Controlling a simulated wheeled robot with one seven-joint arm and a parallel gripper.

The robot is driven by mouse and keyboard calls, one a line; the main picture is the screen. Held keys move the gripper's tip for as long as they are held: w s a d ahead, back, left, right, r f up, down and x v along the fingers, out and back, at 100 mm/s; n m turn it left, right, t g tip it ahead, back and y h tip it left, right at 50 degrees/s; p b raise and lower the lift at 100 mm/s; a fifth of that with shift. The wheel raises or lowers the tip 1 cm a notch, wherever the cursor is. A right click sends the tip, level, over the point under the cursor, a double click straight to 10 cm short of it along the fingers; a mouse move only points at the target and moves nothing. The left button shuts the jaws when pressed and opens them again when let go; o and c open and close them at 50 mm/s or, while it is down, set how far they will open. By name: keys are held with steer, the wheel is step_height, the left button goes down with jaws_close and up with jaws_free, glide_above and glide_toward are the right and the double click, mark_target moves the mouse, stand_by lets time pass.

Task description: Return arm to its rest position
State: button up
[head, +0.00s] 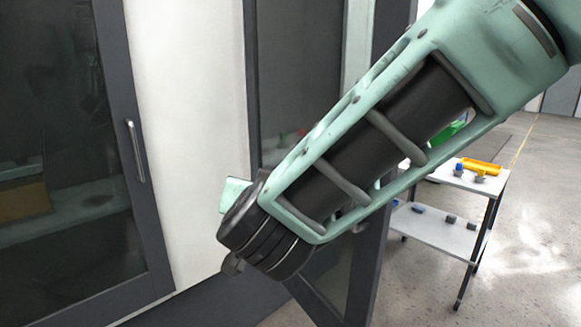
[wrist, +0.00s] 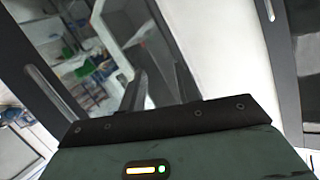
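My arm crosses the head view from the upper right down to the middle, a teal frame around dark cylinders. It ends in a black round joint at the lower middle, with a small teal part showing behind it. My gripper (wrist: 140,88) shows in the wrist view above its dark, bolted edge and teal housing with a lit indicator. Narrow grey finger-like shapes stand close together there, but their gap is not clear. No held object can be made out. No butterfly valve shows in either view.
A dark-framed glass door (head: 65,150) with a handle (head: 135,150) stands at the left, beside a white wall panel (head: 190,110). Another dark-framed panel (head: 295,75) is behind my arm. A two-shelf table (head: 440,236) with small parts and a yellow item (head: 482,167) stands right, on open floor (head: 535,250).

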steer(key=s+d+f+n+g+y, duration=0.25)
steer(key=s+n+g, duration=0.2)
steer(key=s, duration=0.25)
steer(key=s+d+f+n+g+y, duration=0.1)
steer(key=s+f+n+g+y, duration=0.15)
steer(key=s+f+g, duration=0.35)
steer(key=s+d+f+n+g+h, duration=0.2)
steer(key=s+d+h, duration=0.4)
steer(key=s+d, duration=0.6)
steer(key=d+f+g, duration=0.1)
steer(key=d+g, duration=0.1)
steer(key=d, duration=0.2)
steer(key=shift+h, duration=0.3)
